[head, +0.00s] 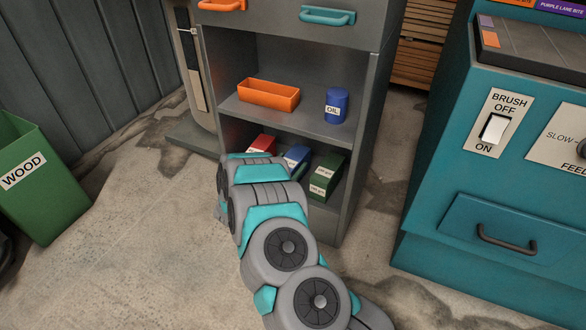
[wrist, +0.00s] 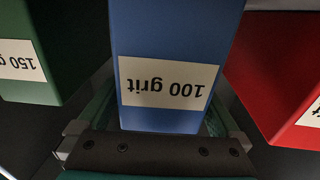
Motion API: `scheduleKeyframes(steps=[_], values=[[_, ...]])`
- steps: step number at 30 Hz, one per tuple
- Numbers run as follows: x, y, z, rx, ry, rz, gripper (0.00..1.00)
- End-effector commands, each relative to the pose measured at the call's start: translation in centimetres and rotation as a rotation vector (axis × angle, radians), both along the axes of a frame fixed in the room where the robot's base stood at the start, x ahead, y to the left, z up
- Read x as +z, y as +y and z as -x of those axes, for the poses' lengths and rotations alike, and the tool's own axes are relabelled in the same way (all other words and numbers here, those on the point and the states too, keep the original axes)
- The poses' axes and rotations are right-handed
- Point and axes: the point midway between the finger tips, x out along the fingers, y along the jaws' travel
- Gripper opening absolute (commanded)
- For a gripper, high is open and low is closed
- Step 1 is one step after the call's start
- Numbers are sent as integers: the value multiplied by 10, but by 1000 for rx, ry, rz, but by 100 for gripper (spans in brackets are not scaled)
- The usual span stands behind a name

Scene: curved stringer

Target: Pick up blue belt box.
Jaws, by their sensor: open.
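The blue belt box (wrist: 168,38) fills the middle of the wrist view, its white label reading "100 grit" upside down. In the head view the blue box (head: 298,154) is on the lower shelf of the grey cabinet, partly hidden by my arm. My gripper (wrist: 162,112) is open, with its teal fingers on either side of the box's near end. I cannot tell whether the fingers touch the box. In the head view my gripper is hidden behind my arm.
A green box labelled 150 (wrist: 35,40) and a red box (wrist: 275,75) stand close on either side. The shelf above (head: 300,118) holds an orange bin (head: 268,94) and a blue oil can (head: 336,105). A teal machine (head: 480,200) stands right, a green wood bin (head: 45,195) left.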

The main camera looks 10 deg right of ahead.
Motion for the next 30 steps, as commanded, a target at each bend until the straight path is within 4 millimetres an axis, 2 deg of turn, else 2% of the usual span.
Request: scheduleKeyframes(steps=[4, 11, 30], values=[[0, -12, -14, 0, -2, -2, 100], [0, -12, -16, 1, -1, -2, 100], [0, -12, -15, 1, -1, -2, 28]])
